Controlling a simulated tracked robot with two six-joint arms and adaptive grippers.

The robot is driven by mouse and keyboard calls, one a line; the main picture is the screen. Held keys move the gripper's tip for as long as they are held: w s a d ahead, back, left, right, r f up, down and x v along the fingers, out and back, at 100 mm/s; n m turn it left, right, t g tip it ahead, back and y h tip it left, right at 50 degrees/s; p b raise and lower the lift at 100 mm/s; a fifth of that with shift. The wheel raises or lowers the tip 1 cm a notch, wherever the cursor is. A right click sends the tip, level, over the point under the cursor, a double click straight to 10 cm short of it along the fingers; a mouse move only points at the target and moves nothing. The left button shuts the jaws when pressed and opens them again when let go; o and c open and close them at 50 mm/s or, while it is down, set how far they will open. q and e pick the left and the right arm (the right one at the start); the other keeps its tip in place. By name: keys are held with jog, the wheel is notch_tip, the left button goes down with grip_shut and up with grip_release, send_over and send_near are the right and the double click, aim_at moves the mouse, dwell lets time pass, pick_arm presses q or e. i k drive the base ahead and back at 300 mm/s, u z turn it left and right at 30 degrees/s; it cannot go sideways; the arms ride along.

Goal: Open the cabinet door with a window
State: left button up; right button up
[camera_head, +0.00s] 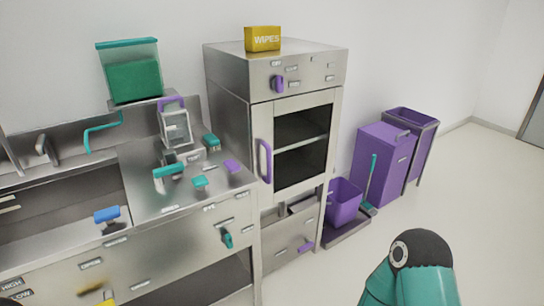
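The steel cabinet (229,95) stands in the middle of the view. Its windowed door (261,112) is shut, with a steel frame around dark glass (300,142) that shows a shelf behind it. A purple vertical handle (264,161) is on the door's left side. A teal and black part of my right arm shows at the bottom right, apart from the cabinet. Neither gripper's fingers can be seen.
A steel counter (140,190) with teal and purple fittings adjoins the cabinet on the left. A yellow wipes box (263,39) sits on top. A purple bucket (343,203) and purple bins (383,160) stand to the right. The floor (480,200) at right is clear.

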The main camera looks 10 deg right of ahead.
aim_at(262, 114)
jog(key=u, duration=0.1)
jog(key=i, duration=0.9)
jog(key=z, duration=0.1)
